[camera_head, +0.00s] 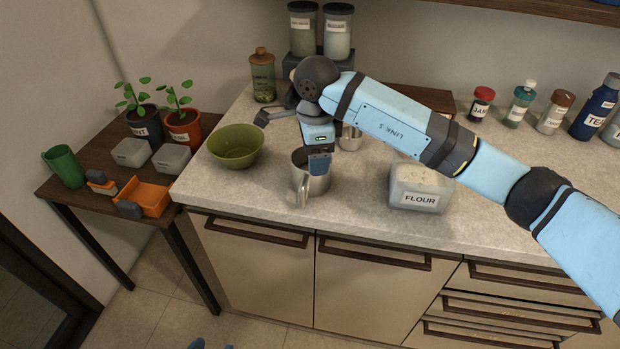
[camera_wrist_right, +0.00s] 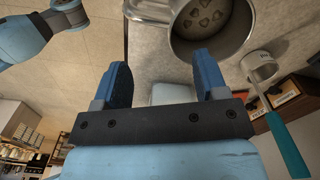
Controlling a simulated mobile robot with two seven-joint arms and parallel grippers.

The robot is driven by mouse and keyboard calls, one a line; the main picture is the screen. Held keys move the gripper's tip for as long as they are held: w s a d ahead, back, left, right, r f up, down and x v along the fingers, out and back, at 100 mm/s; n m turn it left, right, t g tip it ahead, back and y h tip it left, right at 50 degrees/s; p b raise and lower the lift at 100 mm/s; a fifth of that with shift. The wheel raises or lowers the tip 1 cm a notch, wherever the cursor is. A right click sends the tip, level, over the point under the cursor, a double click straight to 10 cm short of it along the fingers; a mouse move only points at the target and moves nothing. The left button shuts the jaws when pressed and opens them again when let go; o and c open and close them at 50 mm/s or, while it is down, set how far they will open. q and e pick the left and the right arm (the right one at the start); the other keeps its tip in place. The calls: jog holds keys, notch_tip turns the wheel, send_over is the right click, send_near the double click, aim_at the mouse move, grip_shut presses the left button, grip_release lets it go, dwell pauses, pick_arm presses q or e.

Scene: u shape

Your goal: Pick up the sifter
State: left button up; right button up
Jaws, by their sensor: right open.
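The sifter is a metal cup (camera_head: 312,184) with a side handle, standing on the counter. Its handle points toward the counter's front edge. In the right wrist view the sifter (camera_wrist_right: 222,42) shows at the top, with a pattern of dark shapes inside its bottom. My right gripper (camera_head: 319,165) points down at the sifter and hides part of its rim. In the right wrist view the right gripper (camera_wrist_right: 162,75) has its fingers apart with nothing held between them. The handle shows beyond the gap between the fingertips.
A green bowl (camera_head: 236,147) stands left of the sifter, and a flour container (camera_head: 420,188) stands right. Jars (camera_head: 482,104) line the back. The front counter between sifter and flour is clear.

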aim_at(309, 178)
jog(key=shift+a+f+p, duration=0.2)
jog(key=shift+f+p, duration=0.15)
jog(key=shift+f, duration=3.2)
grip_shut()
